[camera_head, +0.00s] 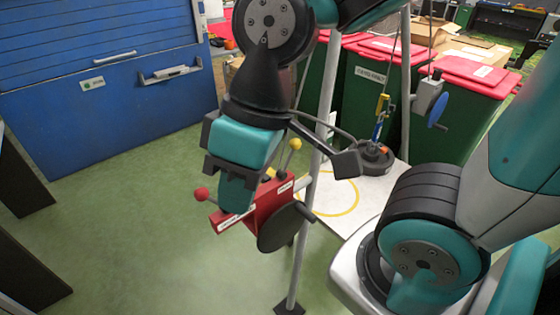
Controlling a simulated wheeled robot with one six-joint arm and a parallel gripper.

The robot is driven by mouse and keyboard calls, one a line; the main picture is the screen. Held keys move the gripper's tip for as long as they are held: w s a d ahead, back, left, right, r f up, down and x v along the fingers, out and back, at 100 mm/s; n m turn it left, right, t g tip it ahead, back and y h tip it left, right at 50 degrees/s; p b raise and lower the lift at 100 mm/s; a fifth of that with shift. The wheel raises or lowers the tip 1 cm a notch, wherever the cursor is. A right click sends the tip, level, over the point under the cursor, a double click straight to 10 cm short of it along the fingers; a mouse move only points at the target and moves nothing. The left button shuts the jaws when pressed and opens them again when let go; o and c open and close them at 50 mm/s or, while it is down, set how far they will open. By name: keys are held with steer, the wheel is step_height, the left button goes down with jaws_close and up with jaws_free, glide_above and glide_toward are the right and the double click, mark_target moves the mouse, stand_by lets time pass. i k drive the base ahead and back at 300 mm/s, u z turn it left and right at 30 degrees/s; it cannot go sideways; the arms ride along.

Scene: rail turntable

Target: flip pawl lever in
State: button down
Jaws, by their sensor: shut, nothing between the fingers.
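A red winch-like box (270,204) with white labels is fixed to a grey post. A short lever with a red ball knob (201,194) sticks out at its left end. A second lever with a yellow ball knob (295,144) rises behind its top right. The labels are too small to read, so I cannot tell which is the pawl lever. A dark round disc (281,230) sits on the box's near side. My gripper (237,204) is shut and empty, pointing down in front of the box's left part, between the two knobs in the picture. Whether it touches the box is unclear.
Grey posts stand right of my gripper; one ends in a dark foot (289,308). A grey unit with a blue disc (437,110) hangs at right. A dark round base (374,160) rests on a white plate (385,195). Green floor at left is clear before a blue cabinet (110,110).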

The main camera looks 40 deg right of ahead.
mark_target(295, 144)
steer(key=u, duration=2)
steer(key=k, duration=1.15)
steer(key=z, duration=2)
